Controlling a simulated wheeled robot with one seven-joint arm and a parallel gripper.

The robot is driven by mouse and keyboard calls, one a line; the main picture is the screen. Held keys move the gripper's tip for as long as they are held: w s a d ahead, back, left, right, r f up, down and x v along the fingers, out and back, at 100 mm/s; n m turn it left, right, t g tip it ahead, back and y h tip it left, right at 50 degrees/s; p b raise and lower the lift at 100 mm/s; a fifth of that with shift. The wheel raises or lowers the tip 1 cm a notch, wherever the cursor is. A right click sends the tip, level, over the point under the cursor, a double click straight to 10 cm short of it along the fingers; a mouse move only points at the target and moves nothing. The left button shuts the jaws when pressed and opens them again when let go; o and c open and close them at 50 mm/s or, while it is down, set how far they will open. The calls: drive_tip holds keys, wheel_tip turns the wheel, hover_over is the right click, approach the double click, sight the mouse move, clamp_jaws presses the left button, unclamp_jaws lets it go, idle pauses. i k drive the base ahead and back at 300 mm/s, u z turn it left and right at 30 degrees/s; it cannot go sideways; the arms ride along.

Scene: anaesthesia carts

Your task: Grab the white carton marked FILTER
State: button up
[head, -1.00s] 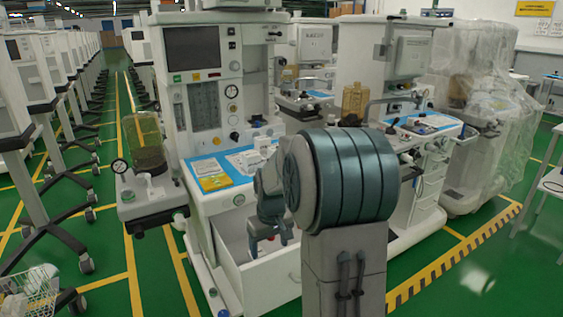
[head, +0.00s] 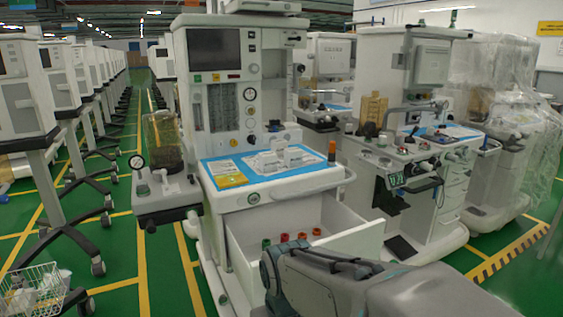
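No FILTER marking is readable, so I cannot tell which thing is the white carton. The open white drawer (head: 338,246) of the middle cart holds several small items with red and green tops (head: 302,237). Part of its inside is hidden by my arm, which crosses the bottom of the head view. Clear and white packs (head: 280,160) and a yellow packet (head: 226,174) lie on the blue mat (head: 212,164) on the cart top. My gripper does not show.
A dark bottle with an orange band (head: 332,152) stands at the mat's right edge. A wire basket (head: 38,290) with white items is at the lower left. A second cart (head: 455,185) stands close on the right. A green floor aisle with yellow lines runs along the left.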

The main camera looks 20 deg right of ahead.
sight(293, 157)
drive_tip(key=z, duration=0.5)
drive_tip(key=k, duration=0.6)
drive_tip(key=z, duration=0.6)
drive_tip(key=i, duration=1.15)
drive_tip(key=z, duration=1.2)
drive_tip(key=i, duration=1)
drive_tip(key=u, duration=1.6)
